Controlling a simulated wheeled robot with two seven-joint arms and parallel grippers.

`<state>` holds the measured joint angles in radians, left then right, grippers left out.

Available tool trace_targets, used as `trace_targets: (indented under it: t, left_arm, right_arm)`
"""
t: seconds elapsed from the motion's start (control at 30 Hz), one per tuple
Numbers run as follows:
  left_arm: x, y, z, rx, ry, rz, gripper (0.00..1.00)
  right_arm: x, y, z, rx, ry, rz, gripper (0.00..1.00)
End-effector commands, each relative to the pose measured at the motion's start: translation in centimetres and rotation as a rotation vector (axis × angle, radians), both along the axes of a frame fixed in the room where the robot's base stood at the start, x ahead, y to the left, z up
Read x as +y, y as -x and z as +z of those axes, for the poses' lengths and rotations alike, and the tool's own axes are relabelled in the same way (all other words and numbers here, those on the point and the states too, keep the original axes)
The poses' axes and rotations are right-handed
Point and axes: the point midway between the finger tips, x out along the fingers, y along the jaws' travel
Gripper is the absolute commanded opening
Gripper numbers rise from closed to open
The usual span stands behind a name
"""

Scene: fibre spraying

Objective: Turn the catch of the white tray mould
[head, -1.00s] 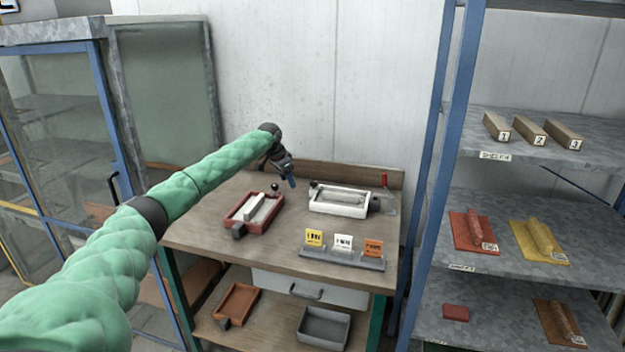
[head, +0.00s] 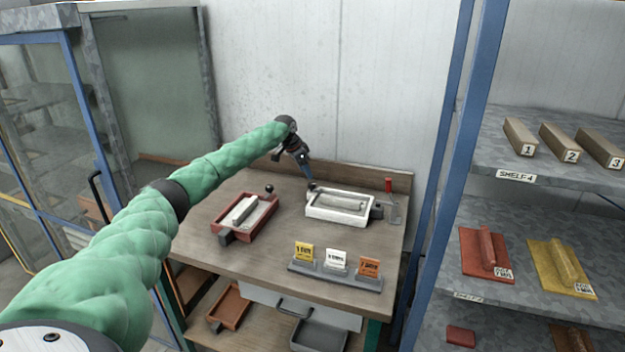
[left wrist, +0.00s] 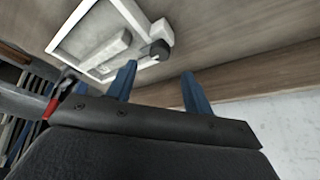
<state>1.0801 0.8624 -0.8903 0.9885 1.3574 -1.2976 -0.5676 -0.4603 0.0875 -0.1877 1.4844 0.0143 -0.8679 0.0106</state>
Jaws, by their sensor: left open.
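The white tray mould (head: 322,212) lies on the workbench, with a pale bar inside it. Its black round catch knob (left wrist: 160,49) shows at a corner of the frame in the left wrist view. My left gripper (head: 309,184) is over the mould's back left corner, fingers pointing down. In the left wrist view its two blue fingers (left wrist: 158,82) are apart and empty. The knob lies beyond the fingertips, roughly in line with the gap; I see no contact. A dark block (head: 376,212) sits at the mould's right end. My right gripper is out of view.
A red tray mould (head: 231,223) with a black knob stands left on the workbench (head: 215,268). A card stand (head: 334,275) is in front, a red-handled tool (head: 389,187) to the right. A blue-framed shelf rack (head: 475,150) stands at right.

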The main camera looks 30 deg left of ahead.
Motion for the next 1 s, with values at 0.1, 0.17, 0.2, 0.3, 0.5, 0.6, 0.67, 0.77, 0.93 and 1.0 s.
trace_targets:
  t: [0.1,0.17,0.2,0.3,0.5,0.6,0.67,0.77,0.93,1.0]
  left_arm:
    - [-0.3,-0.5,-1.2,0.002,0.000,0.001,0.51]
    - [-0.6,-0.8,-2.0,0.003,0.001,0.001,0.51]
    - [-0.7,-1.0,-2.6,0.003,0.001,0.001,0.51]
    - [-0.9,-1.3,-3.7,0.003,0.000,0.001,0.51]
    - [-1.1,-1.9,-5.4,0.003,0.000,0.001,0.51]
    - [-1.2,-2.0,-5.8,0.001,0.000,0.001,0.51]
    - [-1.2,-2.1,-5.9,0.001,0.000,0.001,0.51]
    - [-1.3,-2.1,-6.0,0.001,0.000,0.001,0.51]
    - [-1.3,-2.0,-6.0,0.001,0.000,0.001,0.43]
    - [-1.2,-2.1,-5.9,0.001,0.000,0.001,0.30]
  right_arm:
    - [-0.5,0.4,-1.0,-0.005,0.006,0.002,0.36]
    - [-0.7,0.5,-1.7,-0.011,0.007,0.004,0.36]
    - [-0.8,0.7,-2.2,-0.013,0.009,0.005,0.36]
    - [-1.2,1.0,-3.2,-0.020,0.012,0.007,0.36]
    - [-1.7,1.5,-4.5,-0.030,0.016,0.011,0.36]
    - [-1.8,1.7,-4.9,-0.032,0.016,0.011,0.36]
    - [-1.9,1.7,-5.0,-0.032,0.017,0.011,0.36]
    - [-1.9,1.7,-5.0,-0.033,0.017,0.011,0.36]
    - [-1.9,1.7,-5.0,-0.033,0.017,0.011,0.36]
    - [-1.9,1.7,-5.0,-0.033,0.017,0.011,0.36]
